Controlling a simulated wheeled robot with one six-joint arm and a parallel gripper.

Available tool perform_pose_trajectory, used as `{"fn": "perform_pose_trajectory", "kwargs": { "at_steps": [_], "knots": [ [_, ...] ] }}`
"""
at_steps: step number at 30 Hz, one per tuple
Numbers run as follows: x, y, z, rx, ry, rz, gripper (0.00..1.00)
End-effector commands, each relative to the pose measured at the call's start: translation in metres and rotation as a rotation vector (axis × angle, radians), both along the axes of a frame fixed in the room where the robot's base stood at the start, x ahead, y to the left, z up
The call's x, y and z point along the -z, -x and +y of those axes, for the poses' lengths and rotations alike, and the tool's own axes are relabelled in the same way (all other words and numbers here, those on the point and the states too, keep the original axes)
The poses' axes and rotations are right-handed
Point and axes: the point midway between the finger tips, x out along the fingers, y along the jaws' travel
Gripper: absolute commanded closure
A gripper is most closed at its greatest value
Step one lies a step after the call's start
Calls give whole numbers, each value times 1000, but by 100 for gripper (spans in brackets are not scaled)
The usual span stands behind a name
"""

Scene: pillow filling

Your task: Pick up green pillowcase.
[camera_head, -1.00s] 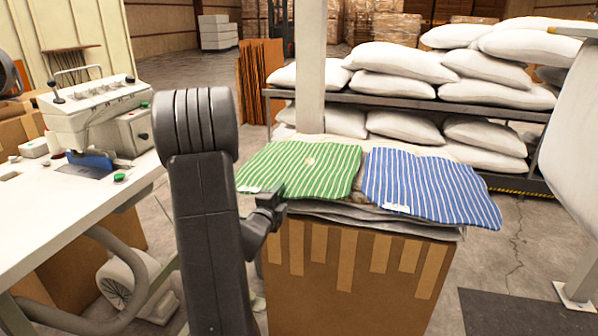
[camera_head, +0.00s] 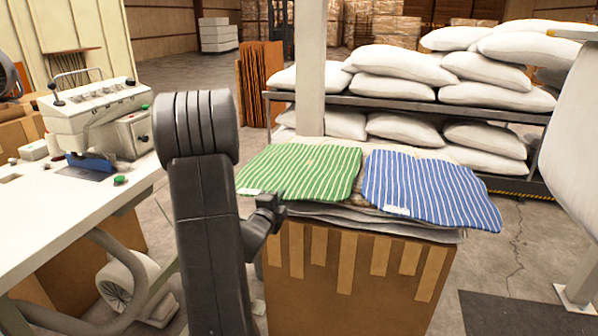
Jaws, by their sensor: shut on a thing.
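The green pillowcase (camera_head: 305,172) with white stripes lies flat on top of a stack on a brown box, left of the blue striped pillowcase (camera_head: 425,187). My gripper (camera_head: 274,204) is at the green pillowcase's near left edge, close to its white tag. It is shut on the green pillowcase, though the fingertips are small and the grip itself is hard to make out. My dark arm stands in front and hides part of the box's left side.
The brown box (camera_head: 355,285) carries layered grey cloth under both pillowcases. A white table (camera_head: 60,215) with a machine (camera_head: 100,125) stands at the left. A rack (camera_head: 360,101) of white pillows is behind, and a pale post (camera_head: 311,70) rises behind the box.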

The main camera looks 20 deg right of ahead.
Motion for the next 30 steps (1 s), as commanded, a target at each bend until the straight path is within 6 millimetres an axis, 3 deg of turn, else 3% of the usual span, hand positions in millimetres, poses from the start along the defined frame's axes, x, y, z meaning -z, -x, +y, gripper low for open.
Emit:
{"fn": "perform_pose_trajectory", "kwargs": {
  "at_steps": [18, 30],
  "knots": [
    [-48, 0, 0, 0, 0, -2, 100],
    [-53, 0, 0, 0, 1, -1, 100]
  ]
}}
